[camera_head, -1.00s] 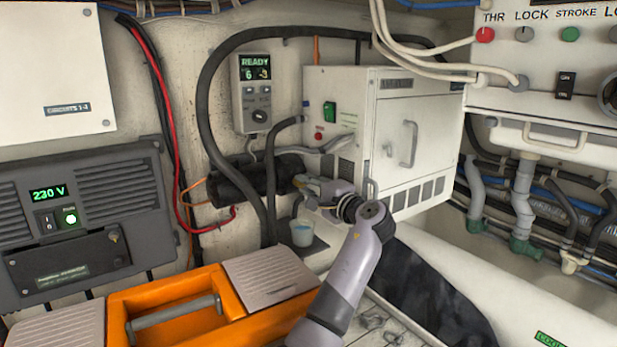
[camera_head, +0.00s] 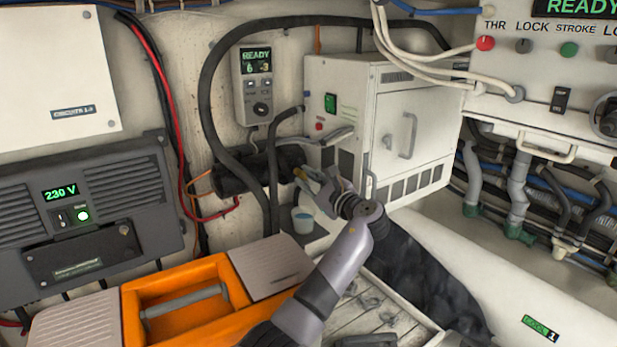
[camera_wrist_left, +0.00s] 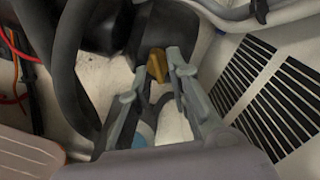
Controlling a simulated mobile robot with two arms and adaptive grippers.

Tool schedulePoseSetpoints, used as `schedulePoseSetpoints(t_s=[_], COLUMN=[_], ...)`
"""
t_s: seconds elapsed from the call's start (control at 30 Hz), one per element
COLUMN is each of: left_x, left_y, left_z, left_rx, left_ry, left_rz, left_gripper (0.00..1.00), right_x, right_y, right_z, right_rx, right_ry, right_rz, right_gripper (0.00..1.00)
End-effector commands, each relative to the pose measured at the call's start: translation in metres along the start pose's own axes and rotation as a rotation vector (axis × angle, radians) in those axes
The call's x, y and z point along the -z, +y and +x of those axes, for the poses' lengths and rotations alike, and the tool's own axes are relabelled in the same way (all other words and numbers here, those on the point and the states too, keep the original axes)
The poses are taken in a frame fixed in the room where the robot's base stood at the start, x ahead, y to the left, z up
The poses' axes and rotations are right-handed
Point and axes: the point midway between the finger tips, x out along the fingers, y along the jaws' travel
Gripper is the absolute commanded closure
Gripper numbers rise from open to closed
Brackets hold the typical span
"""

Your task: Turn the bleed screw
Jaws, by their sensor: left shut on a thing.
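The bleed screw, a small brass-yellow piece (camera_head: 300,173), sits at the right end of a black cylindrical body (camera_head: 238,176) on the back wall. My left gripper (camera_head: 309,177) reaches it from the right and is shut on it. In the left wrist view the screw (camera_wrist_left: 156,65) shows at the fingertips of the left gripper (camera_wrist_left: 164,70), against the dark body (camera_wrist_left: 164,28). The fingers partly hide the screw, so its turn angle is hard to read. My right gripper is not clearly in view.
A small cup (camera_head: 302,219) with blue contents stands below the gripper. A white cabinet (camera_head: 345,75) stands close on the right. Black hoses (camera_head: 206,85) loop down at the left. A control box (camera_head: 257,105) reads READY. An orange toolbox (camera_head: 240,290) fills the front.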

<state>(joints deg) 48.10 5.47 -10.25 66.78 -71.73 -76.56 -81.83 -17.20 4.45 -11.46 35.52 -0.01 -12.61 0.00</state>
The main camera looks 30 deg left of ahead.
Motion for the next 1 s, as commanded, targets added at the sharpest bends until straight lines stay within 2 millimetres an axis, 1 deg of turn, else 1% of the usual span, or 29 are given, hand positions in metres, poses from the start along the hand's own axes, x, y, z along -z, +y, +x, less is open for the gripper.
schedulePoseSetpoints(t_s=[0.2,0.5,0.7,1.0], left_x=[-0.0016,-0.0024,-0.0026,-0.0025], left_y=[0.0014,0.0036,0.0047,0.0055], left_z=[0.0002,0.0003,0.0003,0.0004], left_rx=[0.001,0.001,0.0,0.0], left_ry=[-0.003,-0.004,-0.003,-0.001], left_rz=[0.199,0.426,0.521,0.579], left_gripper=[1.0,1.0,1.0,1.0], right_x=[-0.0001,-0.0004,-0.0006,-0.0006], right_y=[0.0003,0.0018,0.0028,0.0028], right_z=[-0.0001,-0.0001,-0.0001,-0.0001], right_rx=[0.0,-0.002,-0.003,-0.003], right_ry=[0.0,-0.001,-0.001,-0.001], right_rz=[-0.001,-0.001,-0.002,-0.002], right_gripper=[0.67,0.67,0.67,0.67])
